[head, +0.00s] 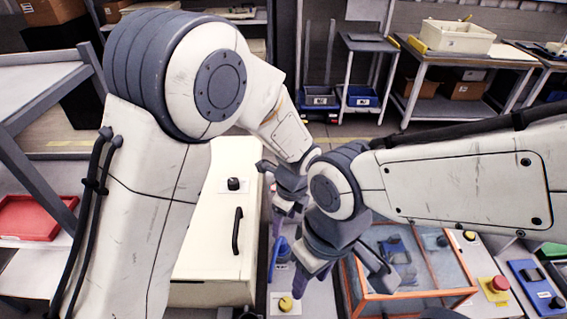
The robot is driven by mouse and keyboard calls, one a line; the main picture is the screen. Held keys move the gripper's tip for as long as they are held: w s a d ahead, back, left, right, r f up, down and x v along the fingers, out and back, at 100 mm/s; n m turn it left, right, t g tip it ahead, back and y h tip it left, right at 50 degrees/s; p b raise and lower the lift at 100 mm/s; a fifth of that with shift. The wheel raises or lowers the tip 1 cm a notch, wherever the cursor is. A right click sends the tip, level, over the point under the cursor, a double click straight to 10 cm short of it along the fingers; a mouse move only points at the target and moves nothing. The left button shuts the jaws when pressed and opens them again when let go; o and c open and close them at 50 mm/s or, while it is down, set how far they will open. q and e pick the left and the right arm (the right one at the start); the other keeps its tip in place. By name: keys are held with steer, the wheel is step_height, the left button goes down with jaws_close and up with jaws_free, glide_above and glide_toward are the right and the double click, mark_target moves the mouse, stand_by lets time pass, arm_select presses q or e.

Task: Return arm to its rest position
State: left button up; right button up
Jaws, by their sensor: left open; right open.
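My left arm comes in from the left and its gripper (273,197) hangs over the narrow strip beside the white box, its jaws apart with nothing seen between them. My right arm comes in from the right and its gripper (342,280) is lower and nearer, in front of the orange-framed clear case (420,298). Its jaws are apart and empty. The two wrists look close together in the picture; I cannot tell the gap in depth. No screwdriver or balancer can be made out.
The white box (213,262) has a black handle and a black knob (234,184). A yellow button (286,304), a red button (497,284) and a blue switch panel (536,287) sit at the front. A red tray (38,217) lies left. Shelves and carts stand behind open floor.

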arm_select(q)
steer(key=s+a+r+n+h, duration=0.1)
steer(key=s+a+r+n, duration=0.2)
steer(key=s+r+n, duration=0.3)
steer(key=s+a+r+n+h, duration=0.1)
steer(key=s+a+r+n, duration=0.1)
steer(key=s+r+n, duration=0.4)
steer(key=s+n, duration=0.5)
steer(key=s, duration=0.3)
steer(key=shift+a+n+g, duration=0.3)
steer(key=shift+a+g, duration=0.1)
steer(key=shift+w, duration=0.1)
stand_by(0.4)
